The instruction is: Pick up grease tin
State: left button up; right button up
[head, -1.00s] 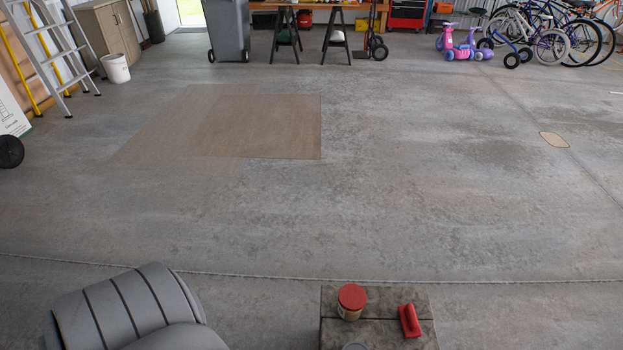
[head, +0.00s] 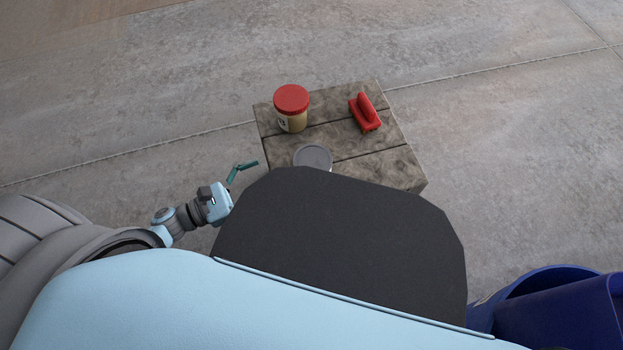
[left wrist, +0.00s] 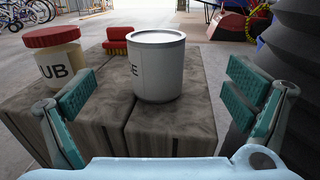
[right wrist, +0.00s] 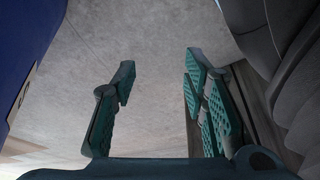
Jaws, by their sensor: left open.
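The grease tin is a grey can with a grey lid (head: 313,157), on the near part of a small wooden table. In the head view my own body hides its lower part. In the left wrist view the tin (left wrist: 158,70) stands upright, with a letter E at its left edge. My left gripper (left wrist: 162,92) is open, its fingers spread to either side of the tin, which stands ahead of them, untouched. In the head view the left gripper (head: 242,170) is left of the table. My right gripper (right wrist: 160,75) is open and empty over bare floor.
A red-lidded tub (head: 292,110) stands left of and behind the tin; a red brush (head: 365,112) lies at the back right of the wooden table (head: 385,155). A blue bin (head: 550,310) is at lower right.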

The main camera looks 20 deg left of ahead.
aim_at(314, 160)
pick_arm(q)
jog(key=x, duration=1.3)
jog(key=shift+w+a+r+b, duration=0.2)
jog(key=shift+w+r+b, duration=0.1)
jog(key=shift+r+b, duration=0.05)
jog(key=c, duration=1.5)
jog(key=shift+c, duration=0.5)
pick_arm(e)
jog(key=shift+w+a+r, duration=0.15)
jog(key=shift+w+r, duration=0.4)
jog(key=shift+r, duration=0.35)
pick_arm(q)
jog(key=shift+r, duration=0.15)
